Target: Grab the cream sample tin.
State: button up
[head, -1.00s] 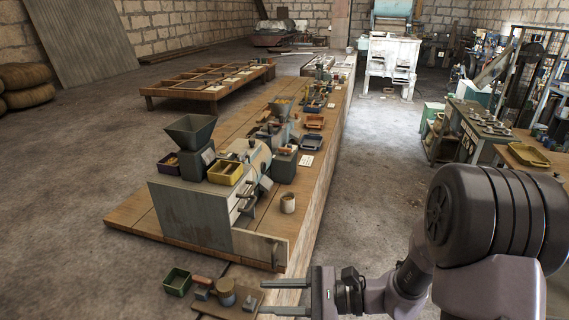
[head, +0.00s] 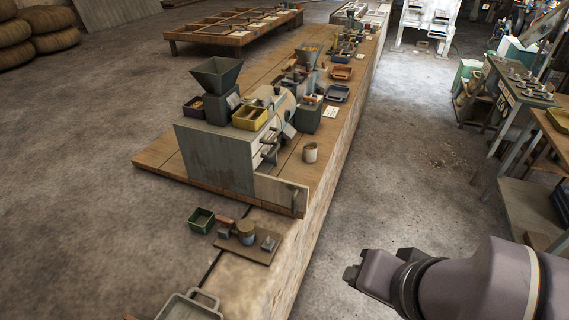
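A small round cream tin (head: 310,152) stands upright on the wooden bench top, just right of the grey machine. Nothing touches it. A purple-grey part of my own arm shows at the lower right, well apart from the tin and beyond the bench's right edge.
The grey machine (head: 215,160) with its hopper (head: 216,74) and a yellow bin (head: 250,118) stands left of the tin. A brown board (head: 258,254) with small items and a green box (head: 201,220) lie nearer. Open floor (head: 400,180) runs along the right.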

aim_at(310, 152)
jog(key=i+l+u, duration=0.1)
jog(key=i+u, duration=0.35)
jog(key=i+l+u, duration=0.2)
jog(key=u, duration=0.3)
jog(key=i+l+u, duration=0.6)
jog(key=l+u, duration=0.35)
jog(key=j, duration=0.1)
